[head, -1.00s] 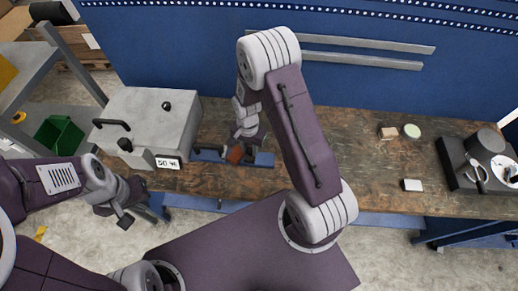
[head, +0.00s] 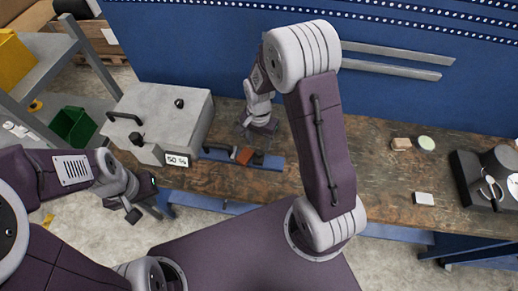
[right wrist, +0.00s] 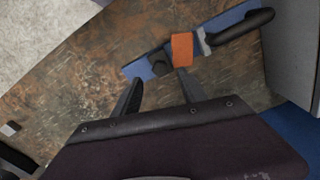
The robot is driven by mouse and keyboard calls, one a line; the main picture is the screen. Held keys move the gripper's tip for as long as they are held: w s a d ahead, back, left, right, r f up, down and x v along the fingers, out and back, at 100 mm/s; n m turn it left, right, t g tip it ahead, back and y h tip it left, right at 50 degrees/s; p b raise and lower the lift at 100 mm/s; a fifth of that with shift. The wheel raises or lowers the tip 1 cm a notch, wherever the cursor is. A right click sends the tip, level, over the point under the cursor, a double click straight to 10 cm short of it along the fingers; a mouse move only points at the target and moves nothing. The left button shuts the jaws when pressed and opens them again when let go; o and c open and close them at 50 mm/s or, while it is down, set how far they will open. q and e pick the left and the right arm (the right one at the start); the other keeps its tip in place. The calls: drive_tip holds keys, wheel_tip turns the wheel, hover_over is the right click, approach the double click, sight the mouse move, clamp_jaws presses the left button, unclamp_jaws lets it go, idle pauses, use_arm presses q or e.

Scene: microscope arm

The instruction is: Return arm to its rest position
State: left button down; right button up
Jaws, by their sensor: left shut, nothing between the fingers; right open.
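My right arm (head: 322,140) reaches up and over the workbench, bent at the elbow. Its gripper (right wrist: 158,90) is open and empty, with its fingers apart, just short of a blue strip (right wrist: 137,69) on the bench. On the strip are an orange block (right wrist: 182,49), a dark knob (right wrist: 160,65) and a black handle (right wrist: 244,27). The orange block also shows in the head view (head: 244,156), apart from the gripper. My left gripper (head: 134,214) is shut and empty, low in front of the bench's left end. No separate microscope can be made out.
A grey box (head: 155,108) with a handle and a display (head: 177,160) stands left of the strip. A small tan block (head: 401,144), green disc (head: 426,142) and white block (head: 423,199) lie right.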

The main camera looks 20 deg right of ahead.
wheel_tip(320, 180, up, 3)
drive_tip(key=shift+f, duration=0.15)
idle(0.3)
drive_tip(key=s+r+n+t+b, duration=0.1)
drive_tip(key=s+n+b, duration=0.2)
drive_tip(key=s+n, duration=0.6)
drive_tip(key=shift+s+a+r, duration=0.15)
drive_tip(key=shift+s, duration=0.95)
drive_tip(key=shift+w, duration=0.15)
